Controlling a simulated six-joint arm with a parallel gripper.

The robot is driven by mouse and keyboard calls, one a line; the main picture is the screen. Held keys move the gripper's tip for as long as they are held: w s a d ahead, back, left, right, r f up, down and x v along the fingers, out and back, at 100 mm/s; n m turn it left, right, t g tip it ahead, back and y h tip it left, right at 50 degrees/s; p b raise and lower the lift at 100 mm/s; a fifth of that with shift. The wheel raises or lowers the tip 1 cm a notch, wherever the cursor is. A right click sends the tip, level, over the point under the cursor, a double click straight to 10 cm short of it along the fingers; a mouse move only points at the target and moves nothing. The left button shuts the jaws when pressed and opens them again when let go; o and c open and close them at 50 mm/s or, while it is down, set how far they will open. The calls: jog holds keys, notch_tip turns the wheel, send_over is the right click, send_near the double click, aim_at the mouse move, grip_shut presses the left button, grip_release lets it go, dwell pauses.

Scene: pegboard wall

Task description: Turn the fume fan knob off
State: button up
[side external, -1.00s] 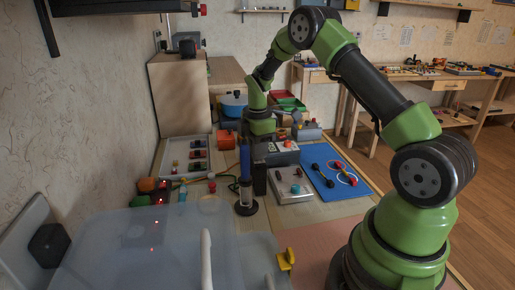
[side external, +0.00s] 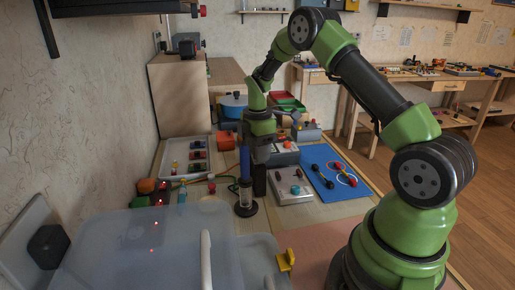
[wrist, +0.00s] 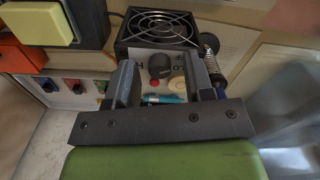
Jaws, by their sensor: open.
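The fume fan unit is a dark box with a round wire fan grille (wrist: 160,27) and a pale front panel. A black round knob (wrist: 158,66) sits on that panel in the wrist view, above a small red button and beside a cream round part (wrist: 178,82). My gripper (wrist: 160,62) is open, with one finger on each side of the knob in the picture. I see no clear contact with the knob. In the side view my gripper (side external: 263,150) is low over the bench beside the fan unit (side external: 286,153), partly hiding it.
A blue mat (side external: 329,172) with tools lies right of a grey box with knobs (side external: 291,186). An orange box (side external: 227,135) and a tray of switches (side external: 190,156) are left. A soldering-iron coil holder (wrist: 210,45) stands close right of the grille.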

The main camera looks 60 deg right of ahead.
notch_tip(320, 180, up, 10)
dwell(0.5)
jog(key=s+a+r+m+t, duration=0.3)
jog(key=s+a+r+m, duration=0.4)
jog(key=a+r, duration=0.35)
jog(key=s+a+m+t+y, duration=0.1)
jog(key=s+a+m+t, duration=0.1)
jog(key=s, duration=0.5)
jog(key=s+a+r+m+t+y, duration=0.1)
jog(key=s+a+m+t, duration=0.1)
jog(key=s+a+m, duration=0.3)
jog(key=shift+s+a+m, duration=0.2)
jog(key=shift+s+m, duration=0.65)
jog(key=shift+m, duration=0.25)
